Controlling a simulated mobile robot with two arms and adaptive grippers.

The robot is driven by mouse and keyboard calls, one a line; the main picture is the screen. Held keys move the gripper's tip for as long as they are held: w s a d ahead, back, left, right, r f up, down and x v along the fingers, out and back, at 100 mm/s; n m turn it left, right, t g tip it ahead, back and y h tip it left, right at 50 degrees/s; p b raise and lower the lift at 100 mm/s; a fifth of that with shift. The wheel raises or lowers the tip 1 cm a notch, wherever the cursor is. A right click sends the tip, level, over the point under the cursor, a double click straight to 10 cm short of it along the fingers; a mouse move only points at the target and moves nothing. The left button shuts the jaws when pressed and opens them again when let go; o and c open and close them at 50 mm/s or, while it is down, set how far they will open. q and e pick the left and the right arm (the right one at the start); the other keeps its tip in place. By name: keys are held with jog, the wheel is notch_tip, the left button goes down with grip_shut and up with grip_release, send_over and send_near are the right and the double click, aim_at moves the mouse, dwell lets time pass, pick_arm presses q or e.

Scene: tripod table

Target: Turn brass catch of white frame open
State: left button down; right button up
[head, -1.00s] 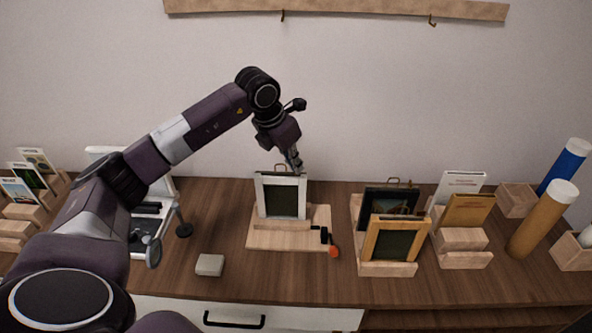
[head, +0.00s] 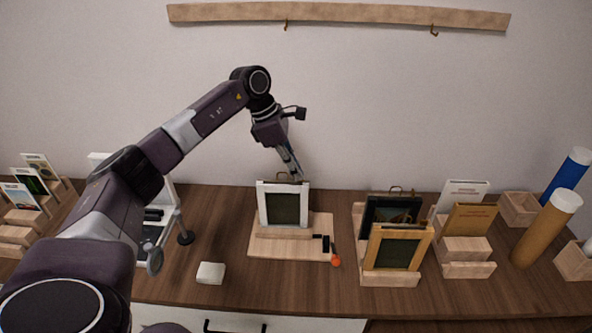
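The white frame (head: 263,205) stands upright in a wooden holder on a light wooden board (head: 262,248). Its dark panel faces me. A small brass-coloured piece shows at its top edge; I cannot tell whether this is the catch or a hanger. My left gripper (head: 295,175) points down at the top of the white frame, just behind its upper right part. Its fingertips are small and partly hidden, so their opening and any contact are unclear. My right gripper is not in view.
A dark frame (head: 377,212) and an orange-wood frame (head: 373,246) stand in a rack to the right. A tool with an orange end (head: 335,261) lies at the board's right edge. A white block (head: 211,273) sits front left. Bare tabletop lies between.

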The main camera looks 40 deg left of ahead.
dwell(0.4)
pick_arm(q)
jog(key=c, duration=2.5)
grip_release()
jog(key=shift+o, duration=0.2)
jog(key=shift+r, duration=0.1)
jog(key=v, duration=1.2)
jog(key=shift+w, duration=0.2)
